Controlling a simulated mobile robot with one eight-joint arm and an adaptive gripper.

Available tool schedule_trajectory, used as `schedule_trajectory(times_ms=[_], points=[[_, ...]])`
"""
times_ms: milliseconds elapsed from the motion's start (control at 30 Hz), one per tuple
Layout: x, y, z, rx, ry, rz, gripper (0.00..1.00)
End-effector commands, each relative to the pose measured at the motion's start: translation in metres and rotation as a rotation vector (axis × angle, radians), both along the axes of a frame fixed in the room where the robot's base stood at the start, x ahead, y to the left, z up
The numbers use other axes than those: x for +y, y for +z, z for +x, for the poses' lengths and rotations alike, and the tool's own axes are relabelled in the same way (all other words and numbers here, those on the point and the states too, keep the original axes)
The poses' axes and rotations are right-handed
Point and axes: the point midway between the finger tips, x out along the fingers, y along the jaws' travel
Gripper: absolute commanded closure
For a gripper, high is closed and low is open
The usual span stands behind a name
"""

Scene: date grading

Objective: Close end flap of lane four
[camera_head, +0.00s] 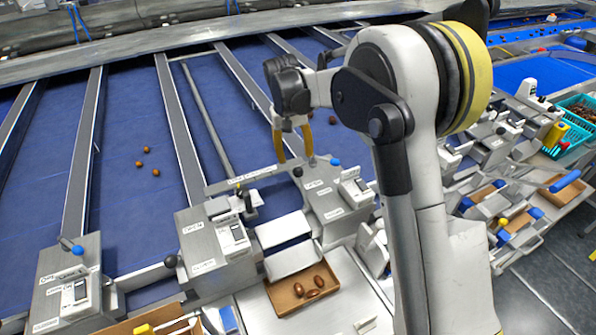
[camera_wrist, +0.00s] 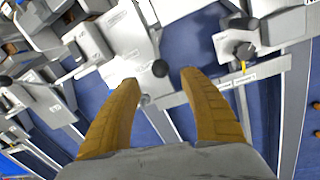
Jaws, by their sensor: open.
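A grey flap bar with a small label (camera_head: 243,180) spans the lane end between two grey lane-end boxes, a middle one (camera_head: 205,243) and a right one (camera_head: 330,208). I cannot read which lane is four. My gripper (camera_head: 293,152) is open and empty, fingers pointing down above the right end of this bar, beside the right box. In the wrist view the orange fingers (camera_wrist: 158,80) straddle a black knob at the box's edge, apart from each other. The bar (camera_wrist: 225,84) runs off to the right there. Whether a finger touches anything cannot be told.
Blue lanes (camera_head: 135,135) with grey dividers hold a few dates. A cardboard tray with several dates (camera_head: 325,298) lies below the white chute (camera_head: 285,240). Another bar (camera_head: 145,276) links the left box (camera_head: 65,295) and the middle one. Crowded grading stations stand at right.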

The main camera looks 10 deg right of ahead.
Motion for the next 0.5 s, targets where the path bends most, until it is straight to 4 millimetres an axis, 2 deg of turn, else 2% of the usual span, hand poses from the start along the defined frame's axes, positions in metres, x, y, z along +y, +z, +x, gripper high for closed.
schedule_trajectory(times_ms=[100, 300, 500], points=[[-0.003, -0.026, 0.000, 0.000, -0.001, 0.000, 0.49], [-0.007, -0.061, 0.000, -0.001, 0.000, 0.000, 0.49], [-0.009, -0.078, 0.000, -0.001, 0.000, 0.000, 0.49]])
